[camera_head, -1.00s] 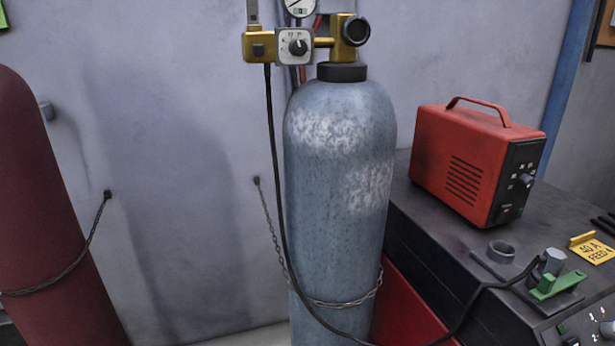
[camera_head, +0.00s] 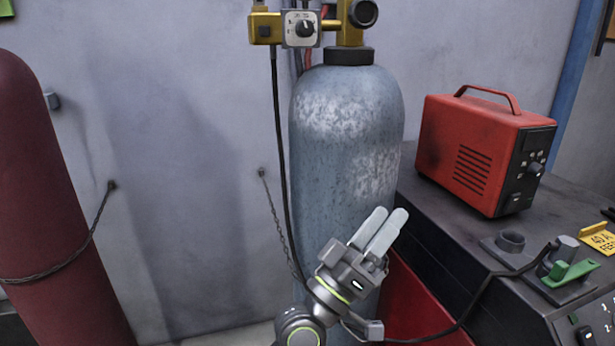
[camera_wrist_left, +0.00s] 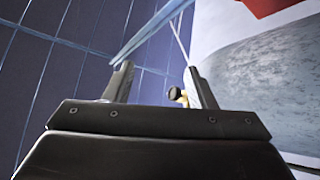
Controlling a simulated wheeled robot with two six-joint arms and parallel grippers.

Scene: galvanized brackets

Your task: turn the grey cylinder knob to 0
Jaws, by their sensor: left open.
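The knob (camera_head: 305,29) is a small dark dial on a pale square plate, set in the brass valve block (camera_head: 265,27) above the grey cylinder (camera_head: 345,135). The plate's marks are too small to read. My left gripper (camera_head: 388,214) is in front of the lower part of the cylinder, well below the knob. It is open and empty, its pale fingers pointing up and to the right. In the left wrist view a small brass fitting with a dark end (camera_wrist_left: 176,93) shows beside the right finger. My right gripper is out of view.
A dark red cylinder (camera_head: 50,190) stands at the left. A red box (camera_head: 470,150) with a handle sits on the dark bench (camera_head: 415,195) at the right. A black hose (camera_head: 278,120) hangs from the valve block. A chain (camera_head: 272,215) runs to the wall.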

